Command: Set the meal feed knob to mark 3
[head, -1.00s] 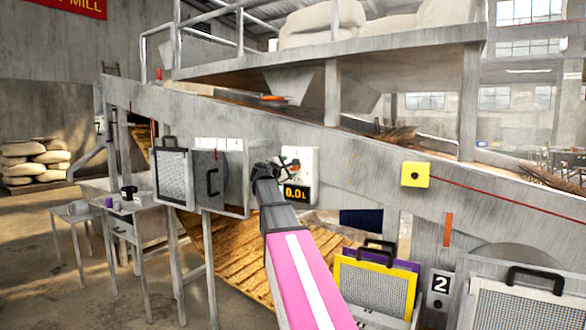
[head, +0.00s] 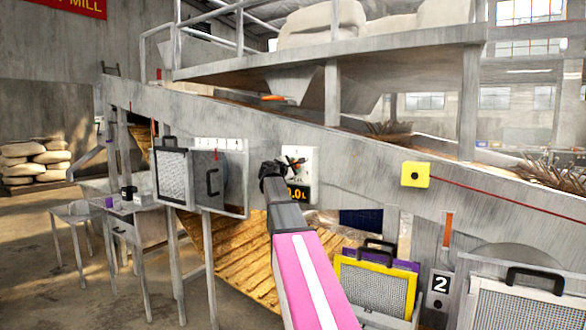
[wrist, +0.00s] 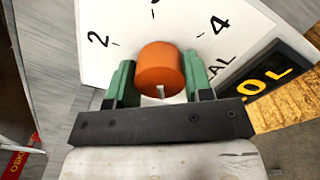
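The meal feed knob (wrist: 160,68) is a round orange knob on a white dial plate (wrist: 108,15), which also shows in the head view (head: 305,158). In the wrist view the marks 2 and 4 are readable left and right of the knob; the mark between them is cut off at the top edge. A small white notch shows on the knob's near side. My gripper (wrist: 160,80) has its two green fingers on either side of the knob, seemingly against it. In the head view my gripper (head: 287,168) is at the dial and hides part of it.
A display (head: 299,194) under the dial is partly covered by my gripper. A grey mesh box with black handles (head: 212,180) is left of the dial. A yellow block (head: 416,175) is to the right. Yellow-framed screens (head: 374,285) stand below right.

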